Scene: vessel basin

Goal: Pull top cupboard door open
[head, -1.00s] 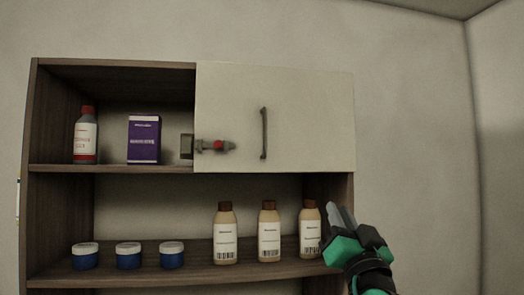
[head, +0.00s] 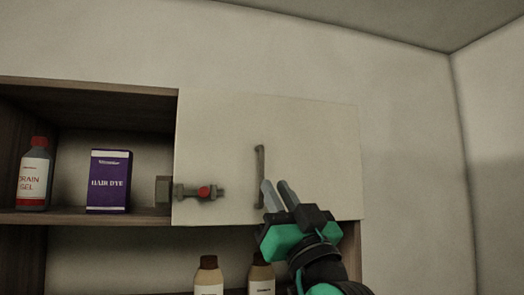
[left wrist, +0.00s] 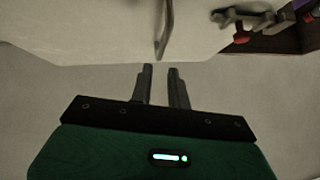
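The top cupboard door (head: 220,130) is a pale flat panel at the right of the upper shelf and looks shut. A dark upright bar handle (head: 259,165) is on it, and also shows in the left wrist view (left wrist: 165,28). A bolt latch (head: 187,191) with a red knob sits at the door's lower left edge; I cannot tell whether it is engaged. My left gripper (head: 275,184) is open and empty, just right of the handle's lower part in the head view. In the left wrist view its fingertips (left wrist: 161,68) point at the handle's end, with the handle beyond them.
The open upper compartment left of the door holds a grey bottle (head: 34,176) and a purple box (head: 108,182). Brown-capped bottles (head: 208,280) stand below, one partly behind my gripper. The wall (head: 410,160) right of the cupboard is clear.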

